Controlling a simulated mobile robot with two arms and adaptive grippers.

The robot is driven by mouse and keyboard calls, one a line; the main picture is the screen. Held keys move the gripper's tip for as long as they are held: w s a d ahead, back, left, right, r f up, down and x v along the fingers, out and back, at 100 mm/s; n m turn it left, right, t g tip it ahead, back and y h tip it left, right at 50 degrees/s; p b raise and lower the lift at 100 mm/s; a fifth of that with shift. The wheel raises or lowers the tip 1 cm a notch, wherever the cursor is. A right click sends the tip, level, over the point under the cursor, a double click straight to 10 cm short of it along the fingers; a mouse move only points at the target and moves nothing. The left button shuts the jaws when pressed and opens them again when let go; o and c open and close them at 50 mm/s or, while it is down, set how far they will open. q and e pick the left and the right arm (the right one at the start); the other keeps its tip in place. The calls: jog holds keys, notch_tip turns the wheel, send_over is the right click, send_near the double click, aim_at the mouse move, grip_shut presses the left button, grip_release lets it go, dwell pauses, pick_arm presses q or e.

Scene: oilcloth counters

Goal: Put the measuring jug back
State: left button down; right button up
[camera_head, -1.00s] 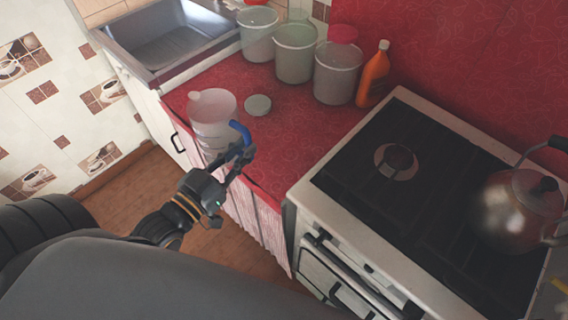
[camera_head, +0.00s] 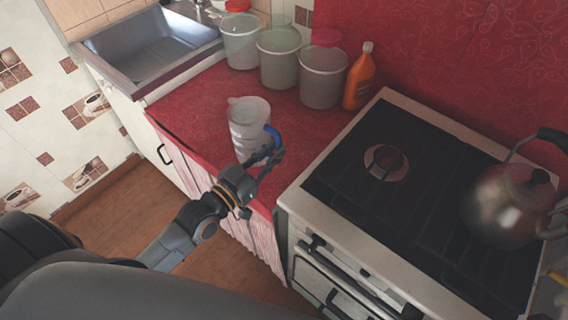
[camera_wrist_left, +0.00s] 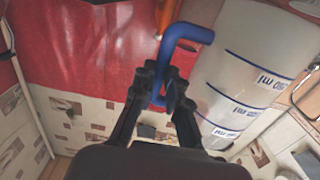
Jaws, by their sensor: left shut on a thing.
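The measuring jug (camera_head: 248,122) is clear plastic with a blue handle (camera_head: 272,139). It is in the head view, over the red counter near its front edge. My left gripper (camera_head: 267,157) is shut on the handle, on the jug's near right side. In the left wrist view, the gripper (camera_wrist_left: 165,88) closes around the blue handle, and the jug (camera_wrist_left: 245,75) with its blue ml marks fills the right side. The jug's base is partly hidden, so I cannot tell whether it touches the counter. My right gripper is not in view.
Several clear lidded containers (camera_head: 279,60) and an orange bottle (camera_head: 359,80) stand along the back of the red counter (camera_head: 185,103). The sink (camera_head: 150,48) is at the left. The stove (camera_head: 330,165) with a kettle (camera_head: 508,205) is at the right.

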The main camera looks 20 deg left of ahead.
pick_arm(q)
jog(key=shift+w+d+f, duration=0.35)
jog(key=shift+f, duration=0.75)
jog(key=shift+w+d+f, duration=0.3)
jog(key=shift+d+f, duration=0.1)
jog(key=shift+f, duration=0.7)
jog(key=shift+w+d+f, duration=0.35)
jog(key=shift+f, duration=0.75)
jog(key=c, duration=1.8)
grip_release()
jog(key=shift+f, duration=0.25)
jog(key=o, duration=0.5)
jog(key=shift+c, duration=0.2)
jog(key=shift+r, duration=0.1)
jog(key=b+v, duration=0.1)
jog(key=v, duration=1.1)
